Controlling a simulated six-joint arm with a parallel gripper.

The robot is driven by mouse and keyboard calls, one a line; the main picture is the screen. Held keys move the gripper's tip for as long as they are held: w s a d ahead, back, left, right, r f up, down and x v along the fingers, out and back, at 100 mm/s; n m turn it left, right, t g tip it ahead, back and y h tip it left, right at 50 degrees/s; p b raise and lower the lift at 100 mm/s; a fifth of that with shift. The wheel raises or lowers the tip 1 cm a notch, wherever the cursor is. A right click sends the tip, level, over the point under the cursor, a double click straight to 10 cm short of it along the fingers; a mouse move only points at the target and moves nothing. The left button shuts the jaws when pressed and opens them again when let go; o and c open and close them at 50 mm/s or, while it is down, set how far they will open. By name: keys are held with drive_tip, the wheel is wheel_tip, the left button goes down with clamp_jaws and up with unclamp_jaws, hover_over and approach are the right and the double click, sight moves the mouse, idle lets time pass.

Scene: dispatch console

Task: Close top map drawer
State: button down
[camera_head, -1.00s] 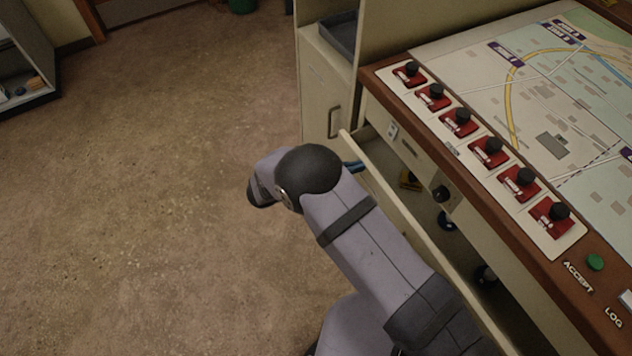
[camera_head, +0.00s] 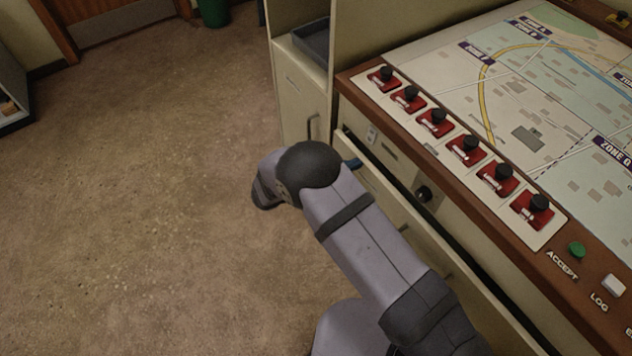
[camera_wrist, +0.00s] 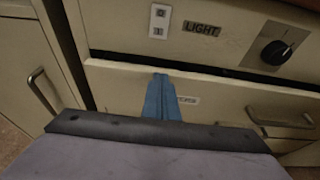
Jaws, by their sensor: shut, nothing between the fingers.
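The top map drawer is a long cream front (camera_head: 400,225) below the map console. A narrow dark gap shows behind its upper edge, so it stands slightly open. In the wrist view its front (camera_wrist: 215,95) carries a small label and a metal handle (camera_wrist: 280,117) at the right. My gripper (camera_wrist: 162,85) has blue fingers shut together, their tips at the upper part of the drawer front, left of the label. They appear against or very near it; exact contact is hard to tell. In the head view my arm hides most of my gripper (camera_head: 352,163).
The console (camera_head: 345,88) has a brown wooden edge, red switches (camera_head: 435,123) and a map above the drawer. The panel has a LIGHT switch (camera_wrist: 158,20) and a black knob (camera_wrist: 277,52). A cabinet (camera_head: 300,90) stands at the far end. Floor on the left is clear.

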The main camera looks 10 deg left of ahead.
drive_tip(key=f+b+v, duration=0.1)
drive_tip(key=v, duration=1.2)
drive_tip(key=shift+s+a, duration=0.4)
